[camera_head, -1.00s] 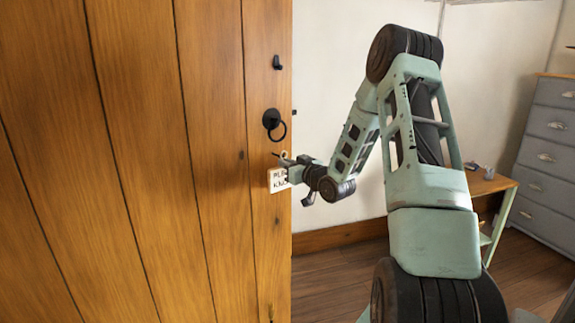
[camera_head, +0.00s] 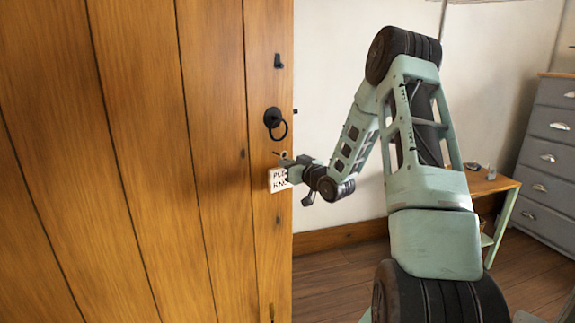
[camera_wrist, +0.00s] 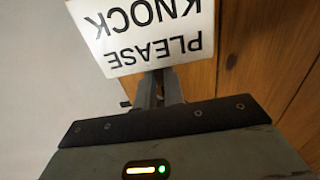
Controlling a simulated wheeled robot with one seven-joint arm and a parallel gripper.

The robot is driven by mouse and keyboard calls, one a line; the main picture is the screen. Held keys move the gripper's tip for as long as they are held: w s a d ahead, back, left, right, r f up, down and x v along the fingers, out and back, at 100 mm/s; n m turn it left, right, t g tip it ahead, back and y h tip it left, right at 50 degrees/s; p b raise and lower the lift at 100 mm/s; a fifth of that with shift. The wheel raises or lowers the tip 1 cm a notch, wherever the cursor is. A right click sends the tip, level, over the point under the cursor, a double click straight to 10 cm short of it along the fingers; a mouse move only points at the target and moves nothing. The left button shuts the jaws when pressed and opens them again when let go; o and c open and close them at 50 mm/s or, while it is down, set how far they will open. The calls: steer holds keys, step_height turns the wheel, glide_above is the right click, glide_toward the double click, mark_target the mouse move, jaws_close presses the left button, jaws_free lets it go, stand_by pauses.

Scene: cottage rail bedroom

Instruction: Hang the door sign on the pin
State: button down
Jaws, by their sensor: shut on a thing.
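The white door sign (camera_head: 279,181), lettered PLEASE KNOCK, hangs below my gripper (camera_head: 290,163) against or just in front of the wooden door. My gripper is shut on the sign's upper part, where a small pale ring (camera_head: 284,155) shows. In the wrist view the sign (camera_wrist: 145,32) appears upside down beyond my fingertips (camera_wrist: 160,88). A small dark pin-like piece (camera_head: 276,153) sticks out of the door just left of the ring. I cannot tell whether the ring is around it or apart from it.
A black ring handle (camera_head: 273,120) is on the wooden door (camera_head: 150,160) above the sign, with a black hook-like fitting (camera_head: 277,61) higher up. A small desk (camera_head: 488,184) and a grey drawer chest (camera_head: 548,150) stand at the right. The floor between is clear.

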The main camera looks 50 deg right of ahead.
steer(key=shift+w+d+f+b, duration=0.1)
steer(key=shift+w+f+b, duration=0.2)
steer(key=shift+w+b, duration=0.05)
steer(key=shift+w+f, duration=0.15)
steer(key=shift+w, duration=0.3)
stand_by(0.9)
